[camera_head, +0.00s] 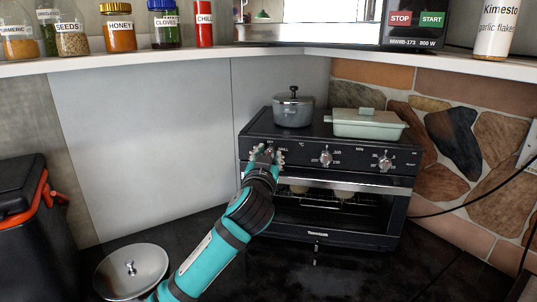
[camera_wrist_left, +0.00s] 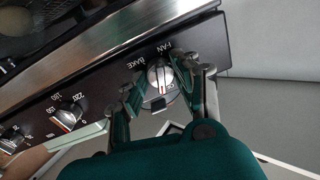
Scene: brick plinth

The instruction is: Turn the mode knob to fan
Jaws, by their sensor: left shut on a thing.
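The black toaster oven (camera_head: 330,210) stands on the dark counter. Its mode knob is the leftmost on the front panel; in the head view my left gripper (camera_head: 266,157) covers most of it. The left wrist view shows the silver mode knob (camera_wrist_left: 158,78) between the fingers of my left gripper (camera_wrist_left: 165,84), which is shut on it. The labels FAN and BAKE show beside the knob. A red mark shows on the knob's side away from these labels, near a small label that is hard to read. My right gripper is not in view.
Two more knobs, the middle one (camera_head: 326,158) and the right one (camera_head: 385,163), sit on the panel. A grey pot (camera_head: 293,110) and a pale green dish (camera_head: 368,127) stand on the oven. A metal lid (camera_head: 131,272) lies at lower left.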

